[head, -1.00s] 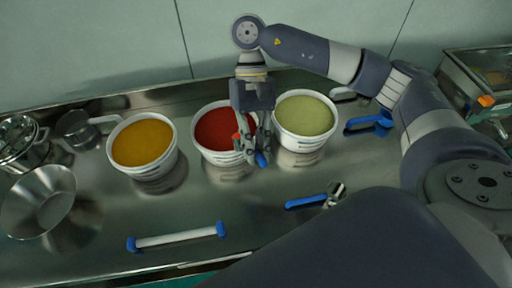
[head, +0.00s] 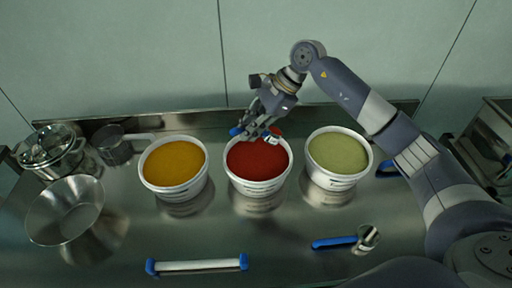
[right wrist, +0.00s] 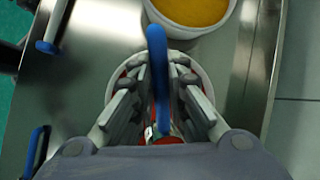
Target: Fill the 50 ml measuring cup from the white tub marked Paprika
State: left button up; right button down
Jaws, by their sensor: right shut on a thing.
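A white tub of red powder (head: 258,185) stands in the middle of three tubs; the print on it is too small to read. My right gripper (head: 262,128) is above the back part of this tub, shut on the blue handle of a measuring cup (head: 237,131). The handle points left, and the metal cup end (head: 271,139) is on the right with red showing at it. In the right wrist view the blue handle (right wrist: 157,70) runs between the fingers, and the red powder is mostly hidden behind them. My left gripper is not in view.
A tub of orange-yellow powder (head: 176,190) stands left and a tub of green powder (head: 336,181) right. A metal bowl (head: 65,212), a saucepan (head: 113,148) and a lidded pot (head: 50,150) are at left. A blue-handled scoop (head: 335,242) and a blue-ended white bar (head: 197,265) lie in front.

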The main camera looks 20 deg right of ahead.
notch_tip(320, 180, down, 12)
jog(key=w+m+t+b, duration=0.1)
jog(key=w+m+b, duration=0.1)
jog(key=shift+w+a+r+n+h+p, duration=0.15)
jog(key=shift+a+r+h+p, duration=0.25)
jog(key=shift+r+h+p, duration=0.8)
jog(key=shift+s+a+r+n+h+p, duration=0.1)
jog(key=shift+a+r+h+p, duration=0.35)
jog(key=shift+h+p, duration=0.85)
jog(key=shift+w+a+r+n+h+p, duration=0.15)
jog(key=shift+a+r+h+p, duration=0.45)
jog(key=shift+p, duration=1.2)
jog(key=shift+s+d+r, duration=0.15)
jog(key=shift+d, duration=0.1)
